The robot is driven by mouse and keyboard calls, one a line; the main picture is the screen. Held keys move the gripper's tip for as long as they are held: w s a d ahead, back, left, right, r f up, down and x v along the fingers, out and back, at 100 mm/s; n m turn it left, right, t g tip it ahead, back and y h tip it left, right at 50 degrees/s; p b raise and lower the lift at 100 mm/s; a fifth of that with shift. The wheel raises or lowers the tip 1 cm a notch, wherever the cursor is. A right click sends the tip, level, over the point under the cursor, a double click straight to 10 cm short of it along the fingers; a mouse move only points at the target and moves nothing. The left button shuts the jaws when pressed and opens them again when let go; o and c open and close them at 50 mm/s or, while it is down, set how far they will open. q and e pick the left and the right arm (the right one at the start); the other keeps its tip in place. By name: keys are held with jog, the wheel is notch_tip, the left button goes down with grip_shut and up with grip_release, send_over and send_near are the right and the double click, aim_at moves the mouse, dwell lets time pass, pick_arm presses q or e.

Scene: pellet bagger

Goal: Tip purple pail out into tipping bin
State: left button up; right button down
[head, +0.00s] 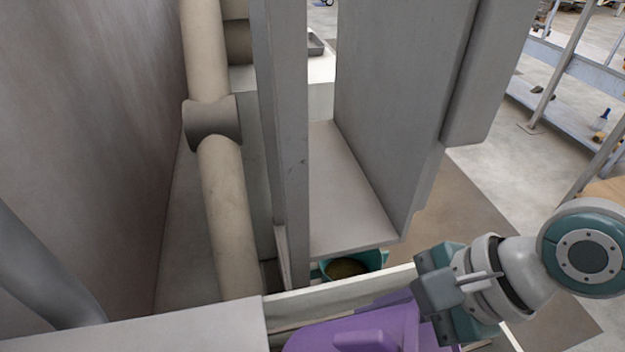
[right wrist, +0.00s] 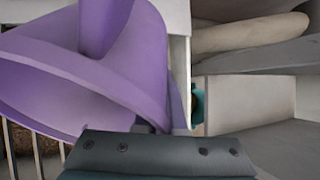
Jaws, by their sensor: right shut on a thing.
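The purple pail (head: 375,332) is at the bottom edge of the head view, partly cut off. It fills the left of the right wrist view (right wrist: 75,85), where it looks tilted with its wide mouth toward the lower left. My right gripper (head: 424,318) is shut on the pail at its right side. A pale-rimmed box (head: 345,292), which looks like the tipping bin, lies by the pail; its inside is mostly hidden. I cannot tell whether anything is left in the pail. My left gripper is not in view.
A grey upright post (head: 283,120) and a tall grey panel (head: 400,100) stand just beyond the box. A teal bowl (head: 350,267) with brownish contents sits beneath them. A beige pipe (head: 225,190) runs at left. Thin bars (right wrist: 38,150) show below the pail's mouth.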

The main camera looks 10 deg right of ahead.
jog(key=shift+w+a+g+h+p, duration=0.2)
jog(key=shift+a+g+h+p, duration=0.15)
jog(key=shift+h, duration=0.25)
jog(key=h+b, duration=0.1)
jog(key=w+a+f+g+h, duration=0.1)
jog(key=shift+a+f+h+b, duration=0.25)
jog(key=shift+h+b, duration=0.05)
jog(key=shift+b, duration=0.05)
jog(key=shift+a+f+h, duration=0.2)
jog(key=shift+a+h, duration=0.1)
jog(key=shift+h, duration=0.2)
jog(key=f+h+b, duration=0.1)
jog(key=a+f+g+h+b, duration=0.1)
jog(key=b, duration=0.1)
jog(key=f+h+b, duration=0.1)
jog(key=shift+w+a+f+g+b, duration=0.1)
jog(key=shift+w+a+g+b, duration=0.2)
jog(key=shift+w+a+g, duration=0.1)
jog(key=shift+a+h+b, duration=0.1)
jog(key=shift+h+b, duration=0.2)
jog(key=shift+b, duration=0.05)
